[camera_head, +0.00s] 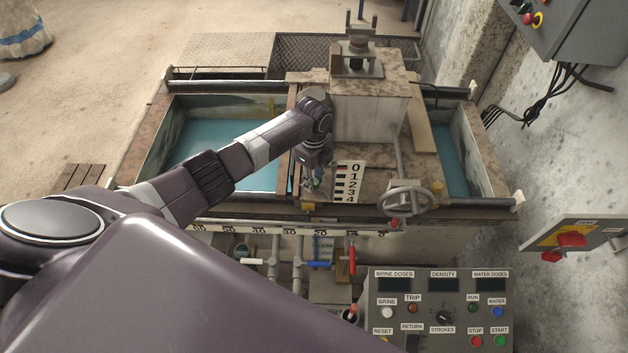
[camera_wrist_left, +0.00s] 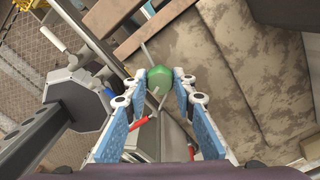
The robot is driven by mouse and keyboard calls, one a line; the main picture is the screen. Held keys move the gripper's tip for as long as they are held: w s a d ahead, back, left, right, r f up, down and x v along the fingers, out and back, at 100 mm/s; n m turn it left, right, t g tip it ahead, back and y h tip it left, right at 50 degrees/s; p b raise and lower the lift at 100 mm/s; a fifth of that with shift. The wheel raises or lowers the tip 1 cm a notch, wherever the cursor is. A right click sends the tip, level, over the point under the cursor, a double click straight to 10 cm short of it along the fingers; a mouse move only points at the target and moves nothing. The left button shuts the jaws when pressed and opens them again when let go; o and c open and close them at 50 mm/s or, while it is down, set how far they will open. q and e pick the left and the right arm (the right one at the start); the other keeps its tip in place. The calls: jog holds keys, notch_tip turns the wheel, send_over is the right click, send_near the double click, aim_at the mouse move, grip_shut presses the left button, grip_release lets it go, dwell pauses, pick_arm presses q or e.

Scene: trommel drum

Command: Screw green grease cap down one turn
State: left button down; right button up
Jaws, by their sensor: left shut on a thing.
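The green grease cap (camera_wrist_left: 160,78) sits between the two fingertips of my left gripper (camera_wrist_left: 160,88) in the left wrist view. The blue finger pads stand on either side of the cap, and the gripper is shut on it. In the head view my left gripper (camera_head: 314,182) points down beside the scale plate numbered 0 to 4 (camera_head: 349,181). The cap is mostly hidden there behind the gripper. My right gripper is in neither view.
A handwheel (camera_head: 406,199) stands right of the numbered plate. Blue and red valve levers (camera_head: 352,259) sit below the front ruler. A control panel (camera_head: 437,309) is at the front. Water-filled tanks (camera_head: 222,148) lie on both sides of the central housing (camera_head: 368,120).

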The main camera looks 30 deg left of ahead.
pick_arm(q)
jog(key=shift+m, duration=1)
jog(key=shift+w+r, duration=0.1)
jog(key=c, duration=1.6)
grip_release()
notch_tip(320, 180, up, 12)
